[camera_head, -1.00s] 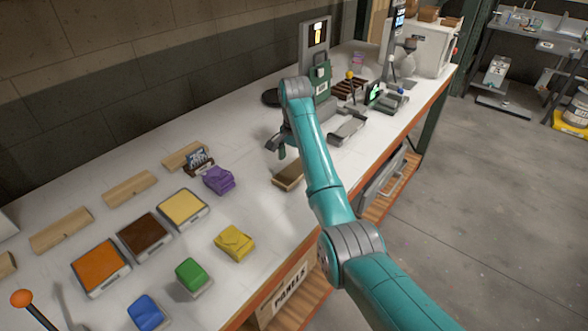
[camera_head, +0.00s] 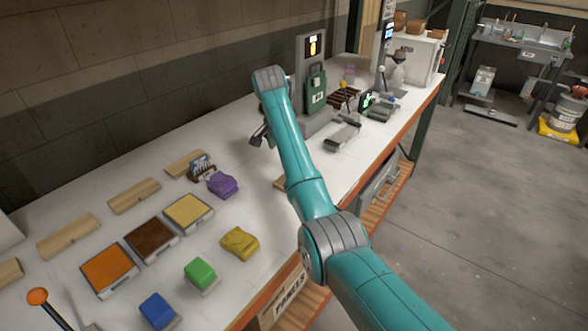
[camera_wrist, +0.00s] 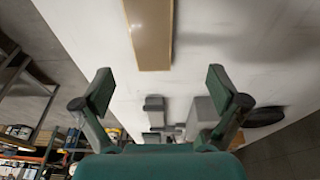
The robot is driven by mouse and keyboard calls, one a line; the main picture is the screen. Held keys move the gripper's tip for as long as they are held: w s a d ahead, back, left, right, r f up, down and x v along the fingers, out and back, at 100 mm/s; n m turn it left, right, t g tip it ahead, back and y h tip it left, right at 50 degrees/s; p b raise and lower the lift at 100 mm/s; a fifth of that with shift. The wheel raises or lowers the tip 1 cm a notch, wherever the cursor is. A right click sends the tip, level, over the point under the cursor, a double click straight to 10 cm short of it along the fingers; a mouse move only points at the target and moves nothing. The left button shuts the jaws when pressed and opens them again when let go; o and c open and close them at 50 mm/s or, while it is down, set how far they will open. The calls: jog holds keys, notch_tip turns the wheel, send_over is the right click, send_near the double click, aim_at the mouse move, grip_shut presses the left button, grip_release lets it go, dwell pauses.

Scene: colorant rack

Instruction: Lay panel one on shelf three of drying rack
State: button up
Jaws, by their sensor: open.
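My gripper (camera_head: 262,137) hangs above the middle of the table, left of the grey screen station. In the wrist view my gripper (camera_wrist: 161,92) has its two dark green fingers wide apart with nothing between them. A flat wooden piece (camera_wrist: 150,35) lies on the white table beyond the fingertips, apart from them. In the head view only a sliver of the wooden piece (camera_head: 281,183) shows beside my arm. I cannot tell whether it is panel one. I cannot make out a drying rack with numbered shelves.
Wooden blocks (camera_head: 68,236) line the wall. A green canister (camera_head: 317,88) and brown slotted rack (camera_head: 343,97) stand beyond my gripper. A "PANELS" box (camera_head: 285,291) sits below.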

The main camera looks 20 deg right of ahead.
aim_at(279, 182)
jog(key=s+a+f+t+h, duration=0.1)
jog(key=s+a+f+h, duration=0.1)
jog(key=a, duration=0.1)
jog(key=shift+f+t, duration=0.2)
jog(key=shift+t, duration=0.2)
jog(key=s+a+t+h, duration=0.1)
jog(key=s+h, duration=0.1)
jog(key=s, duration=0.1)
jog(key=shift+a+t+h, duration=0.4)
jog(key=shift+s+a+r, duration=0.1)
jog(key=shift+s, duration=0.15)
jog(key=x, duration=0.5)
jog(key=shift+w, duration=0.1)
jog(key=shift+d+r+x, duration=0.15)
jog(key=shift+x, duration=1.2)
jog(key=shift+d+r+x, duration=0.15)
jog(key=shift+x, duration=1.2)
jog(key=shift+w, duration=0.15)
jog(key=c, duration=1.4)
jog(key=shift+r, duration=0.1)
